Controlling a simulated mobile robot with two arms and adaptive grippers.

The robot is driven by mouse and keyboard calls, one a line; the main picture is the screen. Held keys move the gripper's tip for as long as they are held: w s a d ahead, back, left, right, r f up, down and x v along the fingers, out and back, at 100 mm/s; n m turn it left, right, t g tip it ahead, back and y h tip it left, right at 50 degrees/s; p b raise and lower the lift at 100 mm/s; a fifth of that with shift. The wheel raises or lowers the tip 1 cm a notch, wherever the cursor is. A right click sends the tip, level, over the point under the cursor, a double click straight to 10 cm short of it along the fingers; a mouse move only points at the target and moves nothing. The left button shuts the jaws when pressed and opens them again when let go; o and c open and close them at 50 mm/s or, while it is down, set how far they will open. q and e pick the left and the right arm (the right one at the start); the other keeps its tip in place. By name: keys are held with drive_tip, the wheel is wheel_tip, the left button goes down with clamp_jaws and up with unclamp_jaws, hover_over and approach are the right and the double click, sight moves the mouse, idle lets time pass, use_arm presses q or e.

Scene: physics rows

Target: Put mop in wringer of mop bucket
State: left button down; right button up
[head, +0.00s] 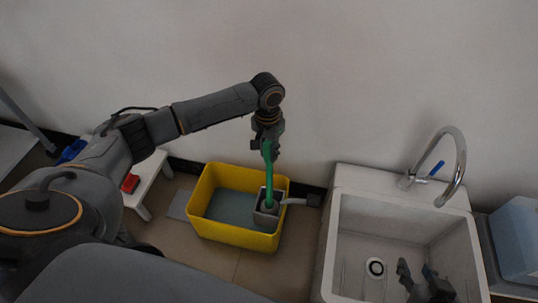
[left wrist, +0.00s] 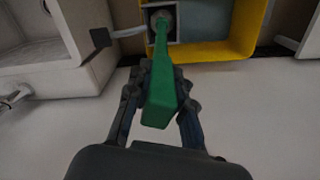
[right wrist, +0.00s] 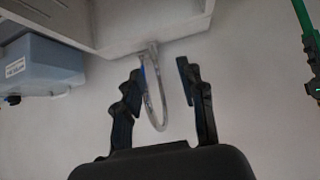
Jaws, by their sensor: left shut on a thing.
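The mop's green handle (head: 268,178) stands nearly upright, its lower end in the grey square wringer (head: 257,218) at the right side of the yellow mop bucket (head: 232,236). My left gripper (head: 267,145) is shut on the upper handle, above the bucket. The left wrist view shows the green handle (left wrist: 162,95) between the fingers, running down to a pale mop head (left wrist: 163,17) within the wringer frame (left wrist: 149,21). How deep the head sits is hard to tell. My right gripper (right wrist: 160,75) is open and empty; in the head view it shows over the sink.
A white sink (head: 340,255) with a curved tap (head: 462,165) stands right of the bucket. The wringer's lever (head: 296,201) sticks out toward the sink. A white stool (head: 150,175) with a red item (head: 130,183) is left. A blue-grey box (head: 518,240) is far right.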

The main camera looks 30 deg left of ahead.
use_arm(q)
drive_tip(key=shift+f, duration=0.6)
use_arm(e)
drive_tip(key=shift+w+a+r+t, duration=0.35)
drive_tip(key=shift+w+r+t, duration=0.25)
drive_tip(key=shift+w+r, duration=0.15)
drive_tip(key=shift+f, duration=0.1)
use_arm(q)
drive_tip(key=c, duration=1.6)
unclamp_jaws()
drive_tip(key=shift+f, duration=0.1)
drive_tip(key=o, duration=0.4)
drive_tip(key=shift+o, duration=0.2)
use_arm(e)
drive_tip(key=shift+s+d, duration=0.1)
drive_tip(key=shift+f, duration=0.1)
